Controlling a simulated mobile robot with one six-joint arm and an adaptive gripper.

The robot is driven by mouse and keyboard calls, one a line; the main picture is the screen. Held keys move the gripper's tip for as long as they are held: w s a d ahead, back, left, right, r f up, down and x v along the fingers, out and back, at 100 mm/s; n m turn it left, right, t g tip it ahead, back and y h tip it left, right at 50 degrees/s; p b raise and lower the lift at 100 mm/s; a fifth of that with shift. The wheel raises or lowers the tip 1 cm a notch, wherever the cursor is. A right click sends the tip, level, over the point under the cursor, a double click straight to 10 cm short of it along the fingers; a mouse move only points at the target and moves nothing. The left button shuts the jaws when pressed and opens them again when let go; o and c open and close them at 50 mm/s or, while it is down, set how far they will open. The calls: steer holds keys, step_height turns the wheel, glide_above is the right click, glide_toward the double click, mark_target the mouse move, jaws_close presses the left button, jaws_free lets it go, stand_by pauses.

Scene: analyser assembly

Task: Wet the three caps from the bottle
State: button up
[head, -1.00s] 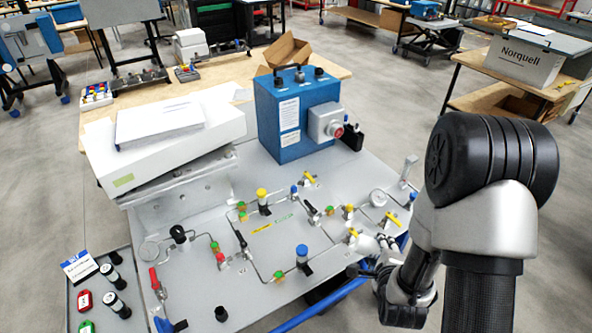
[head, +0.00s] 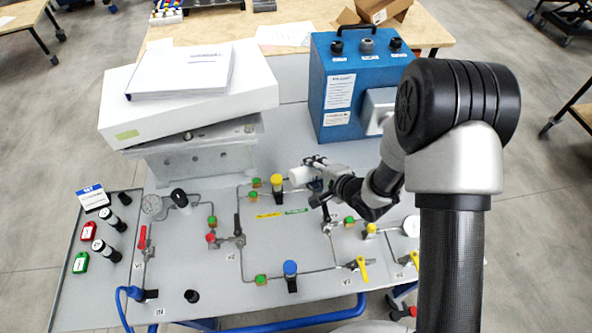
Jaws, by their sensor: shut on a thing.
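My gripper (head: 316,172) is over the middle of the grey panel (head: 200,290), shut on a white bottle (head: 300,176). The bottle lies nearly level and points left. Its left end is close beside a yellow cap (head: 277,179) on a black fitting; I cannot tell whether they touch. A blue-capped fitting (head: 290,268) stands nearer the panel's front edge. Another small yellow cap (head: 371,228) is to the right of my gripper. Green caps sit on the pipework, one at the left (head: 211,220) and one near the front (head: 260,280). I cannot tell which three caps are meant.
A blue instrument box (head: 345,95) stands behind my gripper. A white box (head: 185,95) with papers rests on a grey bracket at the back left. Valves with red (head: 142,238) and yellow handles (head: 362,269) rise from the panel. A tray (head: 72,262) with tags and vials is at left.

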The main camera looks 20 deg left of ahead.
steer(key=shift+n+g+y, duration=0.5)
steer(key=shift+n+g, duration=0.2)
steer(key=shift+n, duration=0.2)
steer(key=s+a, duration=0.1)
steer(key=a, duration=0.1)
steer(key=s+a, duration=0.1)
steer(key=a, duration=0.1)
steer(key=shift+s+f, duration=0.15)
steer(key=f+b, duration=0.4)
steer(key=f, duration=0.1)
steer(key=shift+s+a+b, duration=0.1)
steer(key=shift+a+b, duration=0.15)
steer(key=shift+b, duration=0.1)
steer(key=shift+p, duration=0.3)
stand_by(0.5)
step_height(320, 180, up, 5)
steer(key=p, duration=0.5)
steer(key=shift+r, duration=0.1)
steer(key=shift+d, duration=0.15)
